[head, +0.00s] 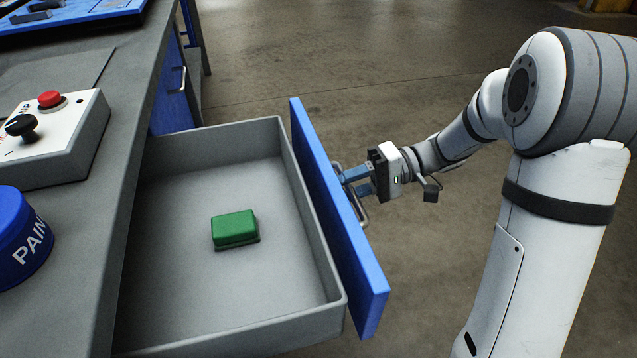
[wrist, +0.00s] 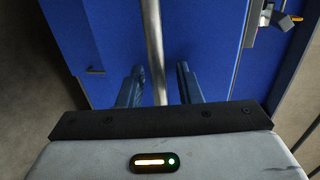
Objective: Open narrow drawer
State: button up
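A drawer with grey walls (head: 215,137) and a blue front (head: 335,215) stands far out from the workbench; I cannot tell if it is the one called narrow. Its metal bar handle (head: 360,212) is on the outer face. My gripper (head: 350,180) is at this handle, outside the front. In the wrist view the handle bar (wrist: 154,50) runs between the two fingers of my gripper (wrist: 160,85), with a gap showing on each side. The fingers look apart, not clamped. A green block (head: 235,228) lies inside the drawer.
The grey benchtop (head: 92,240) holds a control box (head: 60,140) with a red button and a blue paint container (head: 18,240). Another blue front (head: 172,95) with a handle is farther back. A metal fitting (wrist: 262,22) shows upper right in the wrist view.

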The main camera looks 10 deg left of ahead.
jog(key=p+v, duration=0.2)
jog(key=v, duration=0.5)
jog(key=shift+d, duration=0.35)
jog(key=shift+w, duration=0.1)
